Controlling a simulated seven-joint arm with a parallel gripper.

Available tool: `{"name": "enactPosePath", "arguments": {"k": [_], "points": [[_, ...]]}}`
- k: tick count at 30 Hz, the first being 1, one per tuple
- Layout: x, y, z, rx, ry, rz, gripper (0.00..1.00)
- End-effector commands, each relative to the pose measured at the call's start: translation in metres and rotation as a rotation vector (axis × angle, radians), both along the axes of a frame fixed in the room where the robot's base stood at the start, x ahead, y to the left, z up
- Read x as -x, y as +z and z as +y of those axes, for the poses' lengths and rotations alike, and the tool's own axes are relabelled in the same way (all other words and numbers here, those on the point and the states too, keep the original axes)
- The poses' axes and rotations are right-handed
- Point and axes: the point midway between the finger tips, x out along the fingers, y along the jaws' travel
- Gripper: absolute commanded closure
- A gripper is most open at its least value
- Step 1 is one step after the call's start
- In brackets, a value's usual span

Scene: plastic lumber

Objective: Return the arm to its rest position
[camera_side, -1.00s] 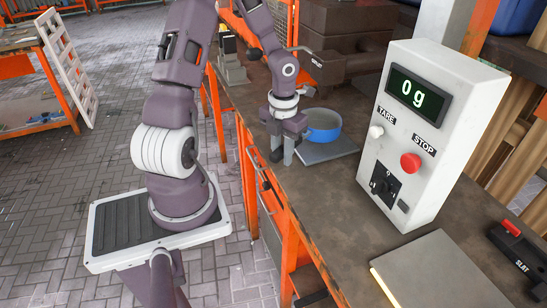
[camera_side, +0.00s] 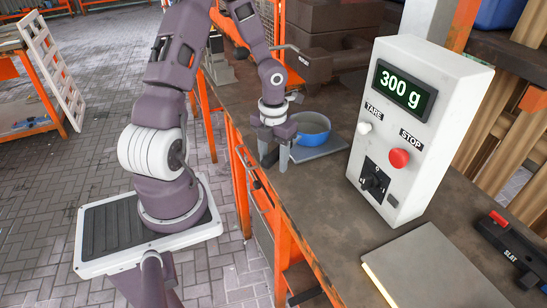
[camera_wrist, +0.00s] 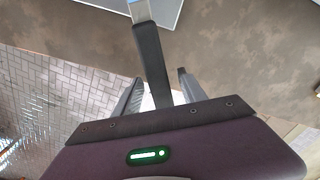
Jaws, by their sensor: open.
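The grey plate (camera_wrist: 155,12) and a sliver of blue show at the top there. My arm is bent over the bench from its base at the left.
A white control box (camera_side: 420,125) reads 300 g and has TARE and STOP buttons. A grey panel (camera_side: 430,270) lies at the front, beside a black device labelled SLAT (camera_side: 512,248). Brown blocks (camera_side: 335,50) stand behind the pan. The bench (camera_side: 325,195) is bare in front of the plate.

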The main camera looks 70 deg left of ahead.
Motion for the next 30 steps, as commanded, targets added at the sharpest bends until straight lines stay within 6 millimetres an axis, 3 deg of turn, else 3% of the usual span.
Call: {"name": "enactPosePath", "arguments": {"k": [4, 14, 17, 20, 24, 26, 30], "points": [[0.0, 0.007, 0.0, 0.0, 0.001, -0.001, 0.51], [0.0, 0.066, 0.001, -0.002, 0.003, -0.002, 0.51], [0.002, 0.081, -0.005, -0.036, 0.087, 0.003, 0.51], [0.007, 0.115, -0.024, -0.133, 0.401, -0.026, 0.51], [0.028, 0.175, -0.069, -0.178, 1.066, -0.215, 0.51], [0.04, 0.197, -0.091, -0.113, 1.359, -0.311, 0.51], [0.076, 0.233, -0.139, 0.205, 1.978, -0.405, 0.51]]}}
